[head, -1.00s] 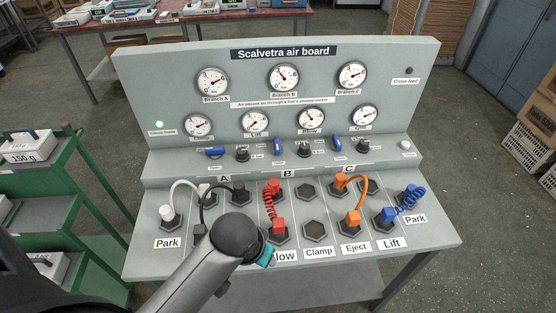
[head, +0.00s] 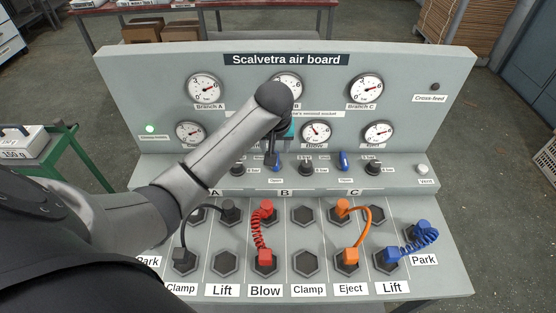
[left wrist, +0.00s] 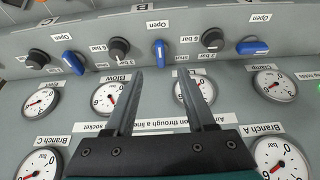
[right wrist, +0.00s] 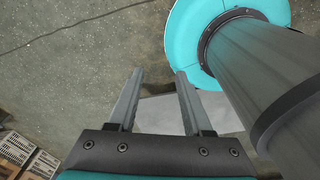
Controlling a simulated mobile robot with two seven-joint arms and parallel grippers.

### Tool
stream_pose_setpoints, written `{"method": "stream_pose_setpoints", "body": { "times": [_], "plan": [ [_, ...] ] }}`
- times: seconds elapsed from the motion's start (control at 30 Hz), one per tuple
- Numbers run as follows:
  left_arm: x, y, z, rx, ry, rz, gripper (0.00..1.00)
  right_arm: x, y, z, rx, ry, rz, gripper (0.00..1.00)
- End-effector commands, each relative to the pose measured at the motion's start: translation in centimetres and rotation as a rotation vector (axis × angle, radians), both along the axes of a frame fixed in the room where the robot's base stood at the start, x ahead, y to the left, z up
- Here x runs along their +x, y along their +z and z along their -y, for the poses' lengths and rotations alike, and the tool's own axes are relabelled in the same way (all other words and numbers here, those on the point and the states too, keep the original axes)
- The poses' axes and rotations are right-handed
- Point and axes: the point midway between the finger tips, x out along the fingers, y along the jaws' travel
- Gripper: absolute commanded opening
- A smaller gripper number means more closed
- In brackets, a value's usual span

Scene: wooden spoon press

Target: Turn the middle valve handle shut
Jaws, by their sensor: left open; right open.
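The middle valve handle (head: 278,163) is a small blue lever on the board's sloped strip, above letter B. In the left wrist view the handle (left wrist: 159,52) stands lengthwise, below an "Open" label. My left gripper (head: 273,158) is in front of it, partly hidden by my own arm. In the left wrist view my left gripper (left wrist: 160,74) is open, its fingertips just short of the handle and on either side of its line; contact cannot be told. My right gripper (right wrist: 157,74) is open and empty over bare floor.
The right blue handle (head: 344,160) stands upright; the left blue handle (left wrist: 252,47) lies crosswise. Black knobs (head: 306,166) sit between the handles. Gauges (head: 315,132) fill the upright panel. Below, red (head: 262,225), orange (head: 375,225) and blue (head: 416,240) hoses join sockets.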

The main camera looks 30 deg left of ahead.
Motion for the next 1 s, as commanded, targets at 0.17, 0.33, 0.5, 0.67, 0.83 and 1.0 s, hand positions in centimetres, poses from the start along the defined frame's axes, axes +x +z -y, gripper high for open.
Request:
{"method": "stream_pose_setpoints", "body": {
  "times": [0.17, 0.33, 0.5, 0.67, 0.83, 1.0],
  "plan": [
    [1.0, -3.3, -0.7, 0.001, 0.001, -0.002, 0.55, -1.3, -1.0, 0.0, -0.001, 0.001, -0.021, 0.50],
    [2.0, -6.0, -1.2, 0.000, 0.000, -0.001, 0.55, -0.2, -1.7, -0.1, 0.001, 0.001, -0.003, 0.50],
    [2.9, -8.5, -1.8, 0.001, -0.001, -0.002, 0.55, 1.1, -2.4, -0.3, 0.004, 0.001, 0.020, 0.50],
    [3.6, -10.4, -2.1, 0.000, -0.001, 0.000, 0.55, 1.1, -3.1, -0.3, 0.005, 0.001, 0.019, 0.50],
    [4.1, -11.6, -2.4, 0.000, -0.002, 0.000, 0.55, 0.9, -3.5, -0.3, 0.005, 0.001, 0.015, 0.50],
    [4.2, -12.0, -2.5, 0.000, -0.004, 0.001, 0.55, 0.5, -3.7, -0.3, 0.004, 0.001, 0.010, 0.50]
  ]
}}
